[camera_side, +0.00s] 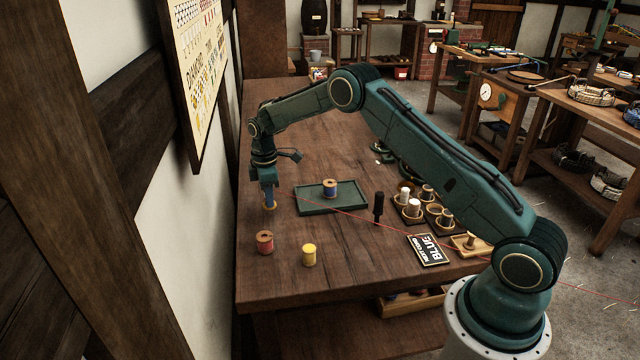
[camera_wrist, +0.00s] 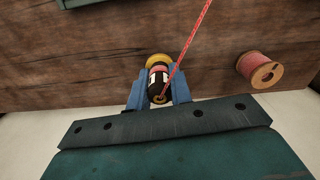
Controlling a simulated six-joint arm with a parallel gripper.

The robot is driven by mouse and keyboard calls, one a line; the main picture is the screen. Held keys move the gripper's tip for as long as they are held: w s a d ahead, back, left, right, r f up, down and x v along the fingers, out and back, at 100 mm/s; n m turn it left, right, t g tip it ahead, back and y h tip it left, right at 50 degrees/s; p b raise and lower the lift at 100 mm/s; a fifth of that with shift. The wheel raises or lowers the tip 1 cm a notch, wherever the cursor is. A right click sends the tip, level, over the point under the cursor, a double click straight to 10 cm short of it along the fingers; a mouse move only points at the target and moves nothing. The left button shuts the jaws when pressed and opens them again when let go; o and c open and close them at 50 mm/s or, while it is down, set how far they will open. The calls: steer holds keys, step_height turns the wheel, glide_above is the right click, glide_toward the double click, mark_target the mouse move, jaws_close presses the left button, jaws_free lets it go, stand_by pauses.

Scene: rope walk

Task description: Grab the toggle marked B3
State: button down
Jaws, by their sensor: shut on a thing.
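My gripper (camera_side: 268,198) is low over the far left part of the bench. In the wrist view, its blue jaws (camera_wrist: 158,92) are shut on a dark, spool-shaped piece (camera_wrist: 157,78) with a red band, a white label and a yellow-tan flange. The label's lettering is too small to read, so I cannot tell whether it is B3. A red cord (camera_wrist: 187,52) runs up from the piece in the wrist view. In the side view only the tan rim (camera_side: 268,207) of the piece shows below the jaws.
A red spool (camera_side: 265,242) and a yellow spool (camera_side: 309,256) stand in front of my gripper. A green tray (camera_side: 350,205) holds a blue spool (camera_side: 330,188). The wall is close on the left.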

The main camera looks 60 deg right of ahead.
step_height(320, 180, up, 18)
steer(key=shift+r, duration=0.2)
stand_by(0.9)
